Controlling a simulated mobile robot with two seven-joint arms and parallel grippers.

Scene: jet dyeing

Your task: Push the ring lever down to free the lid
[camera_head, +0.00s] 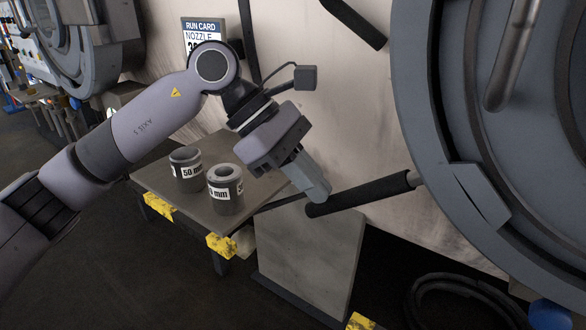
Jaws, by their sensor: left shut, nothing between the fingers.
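The ring lever (360,194) is a black-gripped bar that sticks out to the left from the big grey ring around the round lid, slanting slightly down toward its free end. The lid (545,110) fills the right side of the view and is cut off by the picture's edge. My left gripper (318,194) is shut and empty. Its fingertips are at the lever's free end, over its upper side; I cannot tell whether they touch it. My right gripper is not in view.
A low table (262,188) with yellow corner pads holds two grey nozzle rings, one marked 50 mm (186,168) and one partly readable (226,190). A run card (203,36) hangs behind my arm. A coiled black hose (460,285) lies at the lower right.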

